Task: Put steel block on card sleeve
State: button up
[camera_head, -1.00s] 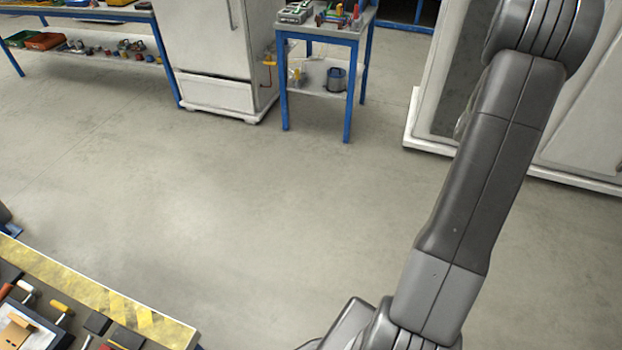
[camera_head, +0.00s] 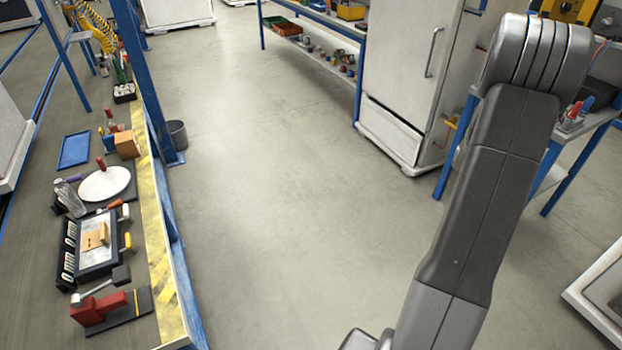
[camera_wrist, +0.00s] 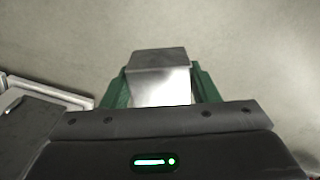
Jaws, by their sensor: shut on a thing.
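My gripper (camera_wrist: 160,88) shows in the wrist view, its green fingers shut on the steel block (camera_wrist: 160,80). The block is a shiny grey metal piece with a darker top face, held above the bare floor. My gripper is out of the head view, where only arm links show. In the head view, a small tan card piece, which looks like the card sleeve (camera_head: 96,237), lies on a pale panel in a dark tray on the left workbench. My gripper is well away from it.
The workbench (camera_head: 160,262) has a yellow-striped edge. It carries a red clamp-like tool (camera_head: 98,308), a white round plate (camera_head: 105,183), a brown box (camera_head: 126,145) and a blue tray (camera_head: 74,150). A white cabinet (camera_head: 408,75) stands beyond the open floor (camera_head: 270,200).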

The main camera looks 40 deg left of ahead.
aim_at(91, 240)
jog(key=i+j+u, duration=0.15)
jog(key=u, duration=0.25)
jog(key=i+u, duration=0.6)
jog(key=u, duration=0.15)
jog(key=i+u, duration=0.4)
jog(key=i+j+u, duration=0.1)
jog(key=i+u, duration=0.6)
jog(key=u, duration=0.2)
jog(key=i+l+u, duration=0.2)
jog(key=i+u, duration=0.25)
jog(key=u, duration=0.4)
jog(key=i+l+u, duration=0.1)
jog(key=u, duration=0.25)
jog(key=i+u, duration=0.1)
jog(key=u, duration=0.3)
jog(key=l+u, duration=0.15)
jog(key=u, duration=0.2)
jog(key=i+u, duration=0.15)
jog(key=u, duration=0.25)
jog(key=i+l+u, duration=0.15)
jog(key=u, duration=0.3)
jog(key=i+l+u, duration=0.15)
jog(key=u, duration=0.25)
jog(key=i+l+u, duration=0.15)
jog(key=u, duration=0.25)
